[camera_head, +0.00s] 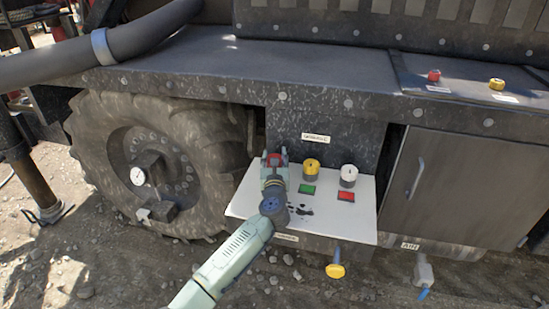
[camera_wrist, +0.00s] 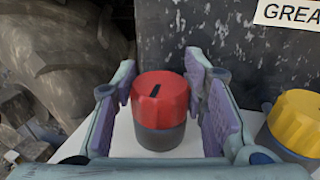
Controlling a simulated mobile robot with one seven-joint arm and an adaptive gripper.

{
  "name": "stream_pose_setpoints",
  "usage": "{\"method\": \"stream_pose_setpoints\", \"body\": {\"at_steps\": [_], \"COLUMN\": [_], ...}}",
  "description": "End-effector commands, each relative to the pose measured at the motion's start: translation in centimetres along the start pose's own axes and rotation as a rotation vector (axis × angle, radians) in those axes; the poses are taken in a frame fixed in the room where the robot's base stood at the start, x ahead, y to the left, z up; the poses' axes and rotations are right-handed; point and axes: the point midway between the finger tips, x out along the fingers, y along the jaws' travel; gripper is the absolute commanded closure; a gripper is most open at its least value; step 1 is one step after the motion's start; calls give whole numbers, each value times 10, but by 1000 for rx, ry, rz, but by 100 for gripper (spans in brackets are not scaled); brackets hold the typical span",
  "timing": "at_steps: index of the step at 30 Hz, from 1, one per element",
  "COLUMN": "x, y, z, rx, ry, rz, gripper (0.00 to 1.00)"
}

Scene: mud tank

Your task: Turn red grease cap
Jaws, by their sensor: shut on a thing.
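The red grease cap (camera_wrist: 161,97) stands upright on a dark round base, with a black mark on its top, in the middle of the wrist view. In the head view only a little red of the cap (camera_head: 272,160) shows at my gripper. My gripper (camera_wrist: 165,105) has one purple-padded finger on each side of the cap and is shut on it. In the wrist view the pads look close to the cap's sides, and their contact is partly hidden. My gripper also shows in the head view (camera_head: 273,158), above the left part of the white panel.
The white panel (camera_head: 240,203) also bears a yellow cap (camera_head: 311,165), a white cap (camera_head: 348,171), a green button (camera_head: 308,189) and a red button (camera_head: 346,196). A dark wall with a label stands behind. A large tyre (camera_head: 100,150) is at the left.

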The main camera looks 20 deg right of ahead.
Motion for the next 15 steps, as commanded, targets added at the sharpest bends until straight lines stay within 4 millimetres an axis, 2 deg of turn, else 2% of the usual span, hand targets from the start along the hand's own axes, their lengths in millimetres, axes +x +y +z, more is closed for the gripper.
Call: {"method": "stream_pose_setpoints", "body": {"at_steps": [4,15], "x": [0,0], "y": [0,2], "z": [0,0], "rx": [0,2], "ry": [0,-1], "rz": [0,-68], "gripper": [89,89]}}
